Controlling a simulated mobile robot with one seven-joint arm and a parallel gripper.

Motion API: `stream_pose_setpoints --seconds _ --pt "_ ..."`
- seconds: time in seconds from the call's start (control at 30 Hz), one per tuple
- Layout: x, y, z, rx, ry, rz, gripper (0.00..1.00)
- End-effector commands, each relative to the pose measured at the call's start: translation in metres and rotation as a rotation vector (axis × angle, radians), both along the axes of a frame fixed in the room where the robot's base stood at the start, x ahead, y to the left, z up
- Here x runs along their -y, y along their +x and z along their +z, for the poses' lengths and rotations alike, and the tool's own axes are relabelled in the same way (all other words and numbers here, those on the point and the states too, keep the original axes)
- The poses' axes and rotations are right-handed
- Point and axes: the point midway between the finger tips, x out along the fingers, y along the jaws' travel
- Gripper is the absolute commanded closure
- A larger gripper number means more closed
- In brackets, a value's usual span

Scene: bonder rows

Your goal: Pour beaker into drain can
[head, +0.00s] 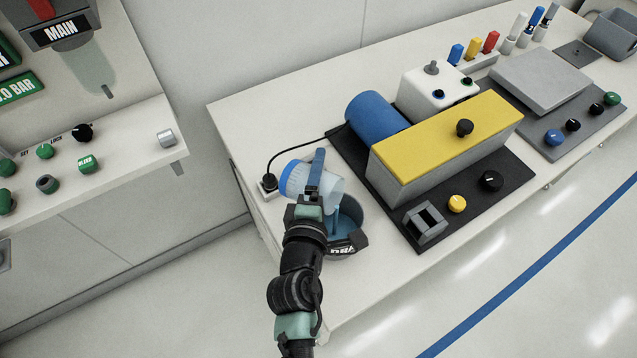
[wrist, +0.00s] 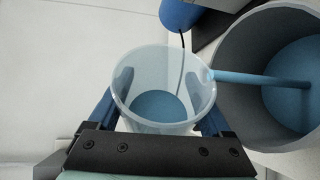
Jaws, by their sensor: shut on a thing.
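The beaker (head: 297,180) is clear with blue liquid in it. It is tilted well over in the head view, its mouth toward the drain can, and it also shows in the wrist view (wrist: 150,65). My gripper (wrist: 160,110) is shut on the beaker, with a blue finger on each side of it; one finger shows in the head view (head: 317,172). The drain can (head: 365,222) is dark grey and stands upright on the bench below the beaker's mouth. A blue stream (wrist: 250,79) runs from the beaker's lip into the can, where blue liquid lies.
A machine with a yellow cover (head: 445,135) and blue cylinder (head: 377,118) stands on a black plate (head: 480,210) right of the can. A socket with a black cable (head: 268,182) is left of the beaker. A panel shelf with knobs (head: 120,150) is at left.

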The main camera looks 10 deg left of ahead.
Motion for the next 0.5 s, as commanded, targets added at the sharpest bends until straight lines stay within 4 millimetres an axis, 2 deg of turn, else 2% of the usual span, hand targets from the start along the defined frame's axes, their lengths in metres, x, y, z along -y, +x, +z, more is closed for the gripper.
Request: stream_pose_setpoints --seconds 0.03,0.2,0.5 --pt "0.002 -0.001 -0.009 0.021 0.039 -0.001 0.83" --pt "0.005 -0.002 -0.012 0.074 0.154 -0.001 0.83" --pt "0.01 -0.005 0.002 0.151 0.319 0.0 0.83"
